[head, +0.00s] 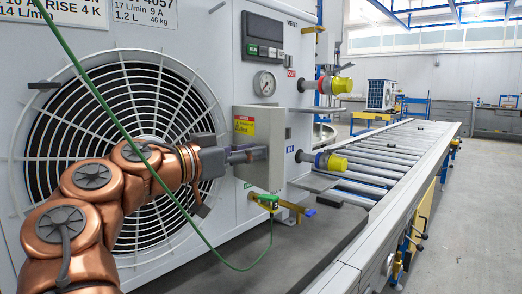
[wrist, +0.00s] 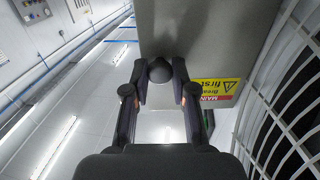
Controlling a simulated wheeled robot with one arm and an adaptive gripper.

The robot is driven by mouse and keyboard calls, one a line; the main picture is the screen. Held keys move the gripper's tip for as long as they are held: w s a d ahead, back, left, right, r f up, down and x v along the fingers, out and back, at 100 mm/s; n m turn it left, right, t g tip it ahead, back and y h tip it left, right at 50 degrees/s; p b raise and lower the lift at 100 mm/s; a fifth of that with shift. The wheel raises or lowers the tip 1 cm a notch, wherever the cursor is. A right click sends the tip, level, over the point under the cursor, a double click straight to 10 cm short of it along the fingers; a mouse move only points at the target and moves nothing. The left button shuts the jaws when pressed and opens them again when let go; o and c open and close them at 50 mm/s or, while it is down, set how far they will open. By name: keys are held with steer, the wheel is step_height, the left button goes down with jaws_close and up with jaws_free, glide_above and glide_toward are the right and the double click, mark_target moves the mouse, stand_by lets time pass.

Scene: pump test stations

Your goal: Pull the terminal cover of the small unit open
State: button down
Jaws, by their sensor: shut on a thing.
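The terminal cover (head: 259,170) is a light grey panel with a yellow and red warning label, on the front of the grey fan unit (head: 224,60). It also shows in the wrist view as a grey panel (wrist: 225,35) at top, label upside down. My gripper (head: 252,154) reaches it from the left in the head view. In the wrist view, my gripper (wrist: 161,76) is shut on a dark round knob (wrist: 160,70) at the cover, one finger on each side. I cannot tell how far the cover stands open.
The round fan grille (head: 60,110) is close behind my arm. A green cable (head: 110,115) crosses in front of my arm. A roller conveyor (head: 385,165) runs back right.

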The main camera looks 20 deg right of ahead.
steer(key=shift+w+a+r, duration=0.1)
steer(key=shift+r, duration=0.1)
steer(key=c, duration=0.9)
jaws_free()
steer(key=shift+f, duration=0.15)
steer(key=shift+c, duration=0.2)
steer(key=v, duration=0.7)
steer(key=shift+a, duration=0.2)
